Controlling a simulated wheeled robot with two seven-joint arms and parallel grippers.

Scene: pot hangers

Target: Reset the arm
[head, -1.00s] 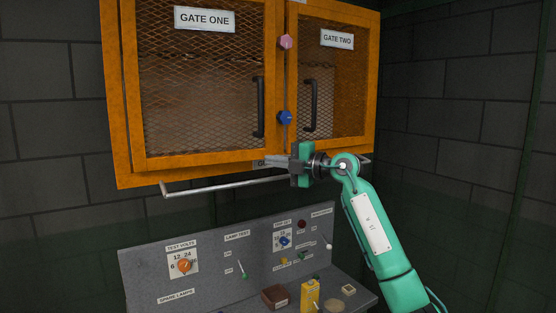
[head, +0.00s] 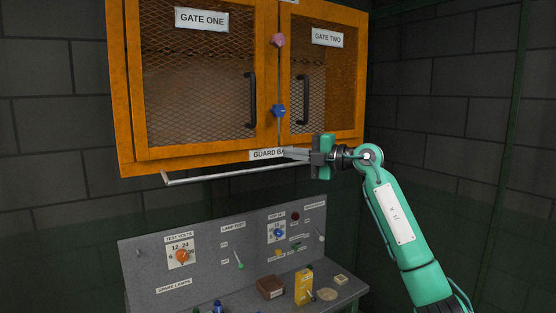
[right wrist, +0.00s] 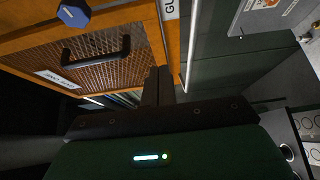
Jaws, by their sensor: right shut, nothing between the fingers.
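My right arm (head: 400,210) is green and comes in from the lower right in the head view. Its gripper (head: 288,154) points left, just in front of the bottom edge of the orange cabinet (head: 200,157), and covers part of the "GUARD BAR" label. The fingers are shut and empty. In the right wrist view the closed fingers (right wrist: 158,86) stand in the middle, with the cabinet above and to the left. I cannot tell whether they touch anything. My left gripper is not in view.
The cabinet has mesh doors, black handles (head: 302,101), a pink knob (head: 278,40) and a blue knob (head: 279,111). A grey guard bar (head: 205,178) runs below it. A grey test panel (head: 215,250) with switches stands beneath, with a brown box (head: 270,287) and yellow box (head: 304,286).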

